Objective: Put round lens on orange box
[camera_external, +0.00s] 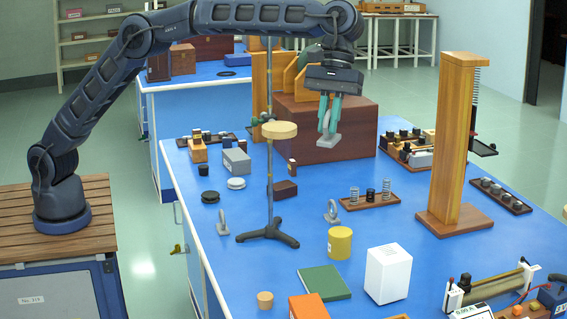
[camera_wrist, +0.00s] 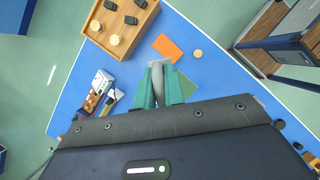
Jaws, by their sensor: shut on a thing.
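My gripper (camera_external: 328,120), with teal fingers, hangs in the air beside the large brown wooden box. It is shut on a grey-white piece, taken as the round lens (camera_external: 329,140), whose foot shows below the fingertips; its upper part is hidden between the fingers. In the wrist view the grey lens (camera_wrist: 157,71) shows between the fingers. The orange box (camera_external: 308,307) lies at the bottom edge of the external view, partly cut off, well away from the gripper. It also shows in the wrist view (camera_wrist: 168,47), beyond the fingertips.
Two ring-shaped pieces on grey feet (camera_external: 222,224) (camera_external: 332,211) stand on the blue bench. A tripod rod stand (camera_external: 269,190) and a tall wooden post (camera_external: 452,150) rise beside the gripper. A green book (camera_external: 324,282), yellow cylinder (camera_external: 340,243) and white box (camera_external: 388,274) stand near the orange box.

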